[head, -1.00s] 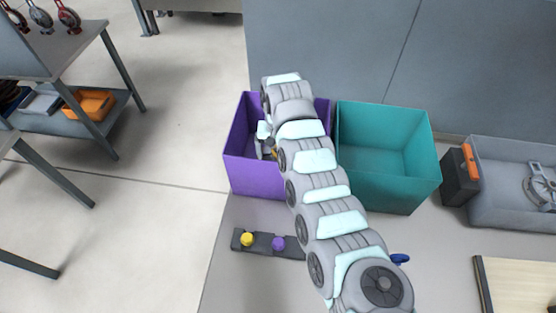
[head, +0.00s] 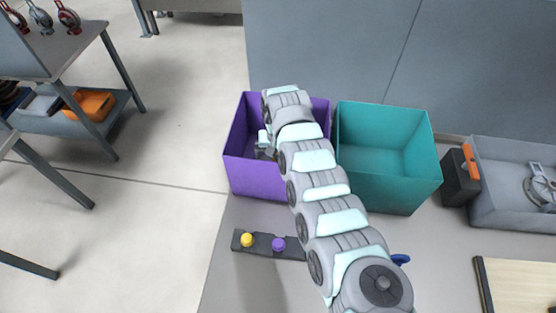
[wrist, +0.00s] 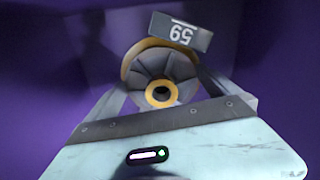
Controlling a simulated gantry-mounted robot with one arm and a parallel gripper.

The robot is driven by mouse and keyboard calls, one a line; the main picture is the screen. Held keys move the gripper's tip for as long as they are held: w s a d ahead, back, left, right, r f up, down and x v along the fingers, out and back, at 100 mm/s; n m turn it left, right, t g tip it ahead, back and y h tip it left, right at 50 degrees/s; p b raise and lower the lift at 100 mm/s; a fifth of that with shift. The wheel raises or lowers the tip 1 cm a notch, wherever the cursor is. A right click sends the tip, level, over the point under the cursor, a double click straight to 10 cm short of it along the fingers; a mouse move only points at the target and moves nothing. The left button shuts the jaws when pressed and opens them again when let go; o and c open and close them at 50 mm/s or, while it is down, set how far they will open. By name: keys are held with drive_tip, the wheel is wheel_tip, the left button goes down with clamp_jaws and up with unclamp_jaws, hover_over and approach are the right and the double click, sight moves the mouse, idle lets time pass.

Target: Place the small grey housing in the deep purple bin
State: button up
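The small grey housing (wrist: 163,75) shows in the wrist view as a round, finned grey body with ochre rings and a grey tag marked 59. My gripper (wrist: 160,88) has one finger on each side of it and appears shut on it. Purple walls surround both in the wrist view. In the head view the deep purple bin (head: 258,178) stands left of the teal bin, and my gripper (head: 266,146) is down inside its opening. My arm covers the bin's right part, and the housing is mostly hidden there. The gap between housing and bin floor cannot be judged.
A teal bin (head: 395,185) stands just right of the purple one. A dark block with yellow and purple knobs (head: 262,243) lies in front.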

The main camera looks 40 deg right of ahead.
wheel_tip(320, 180, up, 12)
drive_tip(key=shift+r+p, duration=0.15)
drive_tip(key=shift+p, duration=0.15)
